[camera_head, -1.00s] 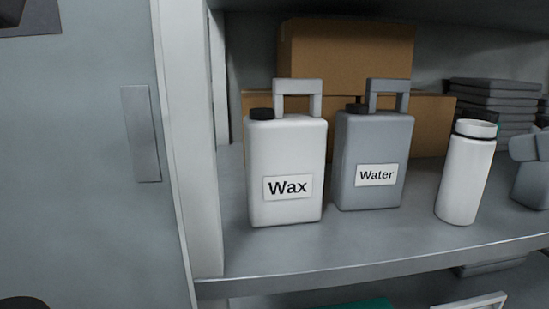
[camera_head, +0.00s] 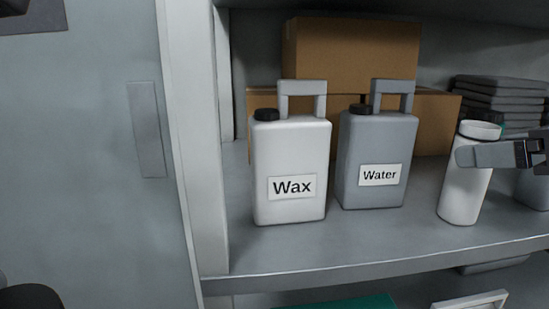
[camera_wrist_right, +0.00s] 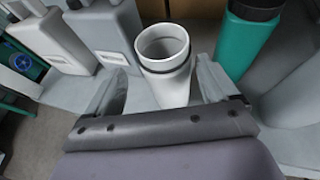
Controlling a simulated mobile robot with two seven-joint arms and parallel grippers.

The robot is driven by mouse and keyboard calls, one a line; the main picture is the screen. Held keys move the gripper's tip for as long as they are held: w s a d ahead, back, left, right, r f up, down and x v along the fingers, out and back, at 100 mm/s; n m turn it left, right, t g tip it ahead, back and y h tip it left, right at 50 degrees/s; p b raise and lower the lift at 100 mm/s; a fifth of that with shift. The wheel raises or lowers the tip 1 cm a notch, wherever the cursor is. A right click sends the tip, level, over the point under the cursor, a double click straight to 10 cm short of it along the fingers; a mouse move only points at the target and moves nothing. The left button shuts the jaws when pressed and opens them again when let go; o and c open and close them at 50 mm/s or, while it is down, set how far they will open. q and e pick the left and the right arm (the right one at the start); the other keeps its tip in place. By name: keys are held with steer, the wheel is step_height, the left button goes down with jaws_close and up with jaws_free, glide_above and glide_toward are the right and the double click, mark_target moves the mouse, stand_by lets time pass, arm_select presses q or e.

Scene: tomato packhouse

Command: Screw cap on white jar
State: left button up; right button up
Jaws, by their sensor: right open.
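The white jar (camera_head: 461,203) stands upright on the shelf, right of the canisters. Its round mouth is open at the top. In the right wrist view the white jar (camera_wrist_right: 170,85) stands between the two fingers of my right gripper (camera_wrist_right: 160,88), which are spread on either side of it. In the head view my right gripper (camera_head: 475,156) reaches in from the right, and a grey finger crosses in front of the jar's upper part. I cannot tell if the fingers touch it. No loose cap can be made out. My left gripper is not in view.
A white Wax canister (camera_head: 290,155) and a grey Water canister (camera_head: 378,140) stand left of the jar on the shelf (camera_head: 330,255). Cardboard boxes (camera_head: 350,50) are behind them. A teal bottle with a black top (camera_wrist_right: 247,40) stands close to the jar. A post bounds the shelf on the left.

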steer(key=shift+w, duration=0.1)
steer(key=x, duration=0.3)
steer(key=p+x, duration=0.1)
steer(key=x, duration=0.1)
steer(key=shift+d+f, duration=0.25)
steer(key=shift+d, duration=0.05)
steer(key=c, duration=1.1)
